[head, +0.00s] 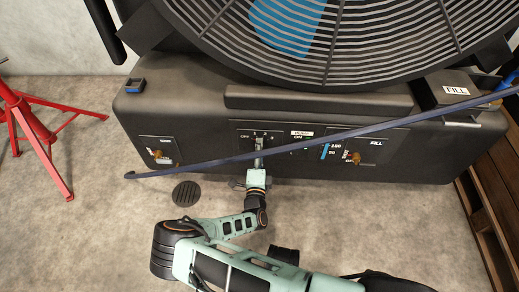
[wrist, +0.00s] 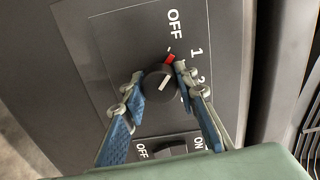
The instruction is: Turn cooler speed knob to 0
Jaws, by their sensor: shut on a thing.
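The cooler (head: 300,100) is a large dark unit with a round fan grille. Its speed panel (wrist: 110,60) carries the labels OFF, 1 and 2; I see no 0. The black knob (wrist: 153,85) has a white line and a red mark at its upper edge. The red mark points up, between OFF and 1. My gripper (wrist: 160,90) is shut on the knob, one blue-padded finger on each side. In the head view my gripper (head: 258,149) reaches the panel's lower middle and hides the knob.
An OFF/ON switch (wrist: 168,149) sits just below the knob, between my fingers. A long dark-blue bar (head: 205,164) crosses diagonally in front of the cooler. A red stand (head: 38,140) is left, a wooden pallet (head: 490,215) right, a floor drain (head: 186,193) below.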

